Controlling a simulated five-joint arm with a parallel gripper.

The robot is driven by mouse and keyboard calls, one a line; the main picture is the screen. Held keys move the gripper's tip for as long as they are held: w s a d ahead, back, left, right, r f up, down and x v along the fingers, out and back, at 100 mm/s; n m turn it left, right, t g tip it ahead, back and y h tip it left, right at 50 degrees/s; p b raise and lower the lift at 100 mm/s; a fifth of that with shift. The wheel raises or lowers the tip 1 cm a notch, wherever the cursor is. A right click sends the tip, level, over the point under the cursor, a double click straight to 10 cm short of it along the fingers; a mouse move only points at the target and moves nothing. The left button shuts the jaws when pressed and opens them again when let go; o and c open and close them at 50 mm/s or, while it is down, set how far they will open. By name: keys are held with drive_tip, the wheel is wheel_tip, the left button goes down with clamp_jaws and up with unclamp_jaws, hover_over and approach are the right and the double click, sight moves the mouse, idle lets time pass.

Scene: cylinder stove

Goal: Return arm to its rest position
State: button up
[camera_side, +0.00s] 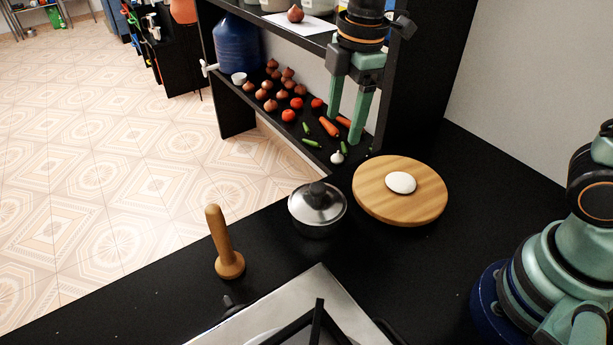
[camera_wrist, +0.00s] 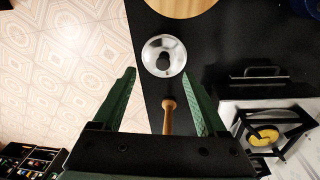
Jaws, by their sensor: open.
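My gripper (camera_side: 345,130) hangs high above the counter in the side view, fingers pointing down, apart and empty. In the wrist view its two green fingers (camera_wrist: 159,75) are spread, with a lidded metal pot (camera_wrist: 164,55) and a wooden pestle (camera_wrist: 169,118) visible between and beyond them. In the side view the pot (camera_side: 317,208) stands on the black counter, the pestle (camera_side: 223,245) stands upright to its left, and a round wooden board (camera_side: 400,212) with a white disc (camera_side: 400,182) lies to its right. My gripper touches none of these.
A stove (camera_side: 290,310) is at the front; the wrist view shows a yellow round thing (camera_wrist: 262,135) on it. Shelves with tomatoes (camera_side: 289,116), onions, carrots and a blue jug (camera_side: 237,46) stand behind. A tall black panel (camera_side: 425,75) is right of my gripper.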

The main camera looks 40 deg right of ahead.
drive_tip(key=s+d+r+m+t, duration=0.3)
drive_tip(key=s+d+m, duration=0.5)
drive_tip(key=d+m, duration=0.3)
drive_tip(key=shift+d+r+m+t, duration=0.25)
drive_tip(key=shift+m+t, duration=0.45)
drive_tip(key=shift+m, duration=1.7)
